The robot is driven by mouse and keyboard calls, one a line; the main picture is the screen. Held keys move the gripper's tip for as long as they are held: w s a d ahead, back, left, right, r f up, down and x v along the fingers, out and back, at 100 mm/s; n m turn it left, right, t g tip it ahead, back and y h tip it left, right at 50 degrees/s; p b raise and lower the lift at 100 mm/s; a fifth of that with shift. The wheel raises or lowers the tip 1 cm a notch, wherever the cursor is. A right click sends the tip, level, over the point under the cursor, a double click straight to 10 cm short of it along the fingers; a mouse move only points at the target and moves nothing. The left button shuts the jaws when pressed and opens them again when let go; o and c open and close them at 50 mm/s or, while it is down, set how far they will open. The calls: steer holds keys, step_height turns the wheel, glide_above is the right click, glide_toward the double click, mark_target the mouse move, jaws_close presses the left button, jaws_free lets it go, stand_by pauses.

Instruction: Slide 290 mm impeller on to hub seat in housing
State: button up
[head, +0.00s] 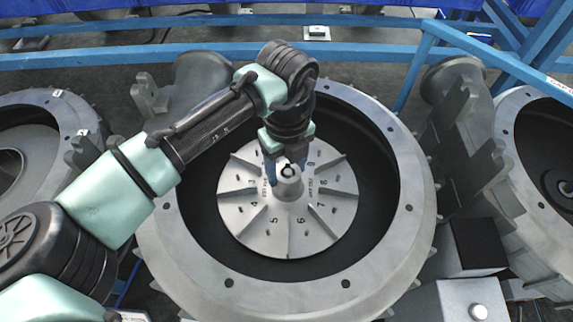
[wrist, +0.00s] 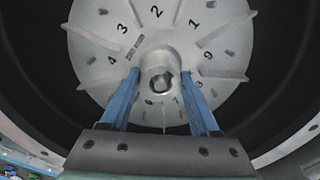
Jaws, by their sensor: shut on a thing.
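The impeller (head: 252,216) is a grey disc with radial vanes, stamped numbers and a raised central boss. It lies inside the round grey housing (head: 388,255), surrounded by the dark bore. My gripper (head: 283,182) reaches down over the boss, and its blue fingers are shut on it. In the wrist view the two fingers (wrist: 162,100) stand on either side of the boss of the impeller (wrist: 190,40). A dark opening shows in the boss end. The hub seat is hidden behind the impeller, so I cannot tell whether the impeller touches it.
Another housing (head: 52,112) stands at the left and one more (head: 520,120) at the right. A dark box (head: 476,245) and a grey box with a round knob (head: 478,311) sit at the lower right. Blue rails (head: 380,58) run behind.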

steer(key=shift+f+b, duration=0.3)
steer(key=shift+f, duration=0.1)
stand_by(0.8)
steer(key=o, duration=1.5)
steer(key=shift+f, duration=0.1)
step_height(320, 180, up, 13)
steer(key=b, duration=0.3)
steer(key=shift+b, duration=0.3)
